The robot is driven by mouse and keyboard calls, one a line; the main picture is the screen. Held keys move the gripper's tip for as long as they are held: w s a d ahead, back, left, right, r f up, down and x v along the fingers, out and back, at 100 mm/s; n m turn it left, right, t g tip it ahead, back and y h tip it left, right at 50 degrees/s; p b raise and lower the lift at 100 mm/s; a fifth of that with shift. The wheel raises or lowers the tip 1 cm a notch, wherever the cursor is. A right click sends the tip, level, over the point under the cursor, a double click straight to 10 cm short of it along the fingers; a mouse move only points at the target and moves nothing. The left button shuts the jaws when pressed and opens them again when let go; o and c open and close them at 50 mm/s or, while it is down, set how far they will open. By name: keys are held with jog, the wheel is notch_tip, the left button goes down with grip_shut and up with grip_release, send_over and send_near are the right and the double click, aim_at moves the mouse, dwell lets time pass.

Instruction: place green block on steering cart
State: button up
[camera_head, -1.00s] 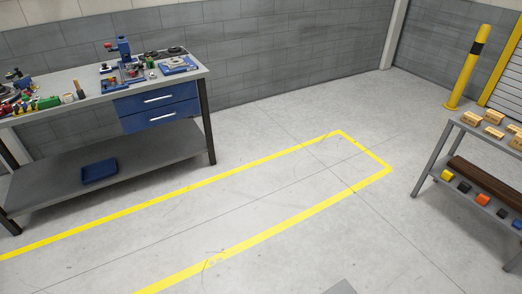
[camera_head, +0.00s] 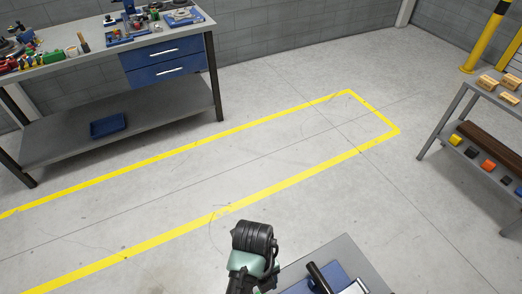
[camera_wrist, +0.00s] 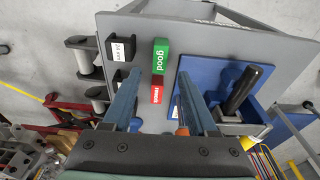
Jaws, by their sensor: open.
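The green block (camera_wrist: 161,56), labelled "good", lies on a grey top (camera_wrist: 220,45) in the wrist view. A red block (camera_wrist: 157,90) is close to its near end. My gripper (camera_wrist: 158,76) is open and empty, its two blue fingers to either side of the red block in the picture, with the green block just beyond the fingertips. In the head view the grey top (camera_head: 348,248) shows at the bottom edge; the green block is not visible there. I cannot tell which thing is the steering cart.
Beside the blocks are a blue panel (camera_wrist: 200,72) with a black handle (camera_wrist: 244,88) and a black block (camera_wrist: 122,47) with a white label. A workbench (camera_head: 165,110) stands at the left, a shelf unit (camera_head: 455,110) at the right. The yellow-marked floor (camera_head: 250,155) between is clear.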

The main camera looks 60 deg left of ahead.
jog(key=shift+a+r, duration=0.2)
jog(key=shift+r, duration=0.85)
jog(key=shift+a+r, duration=0.15)
jog(key=shift+r, duration=0.9)
jog(key=shift+w, duration=0.1)
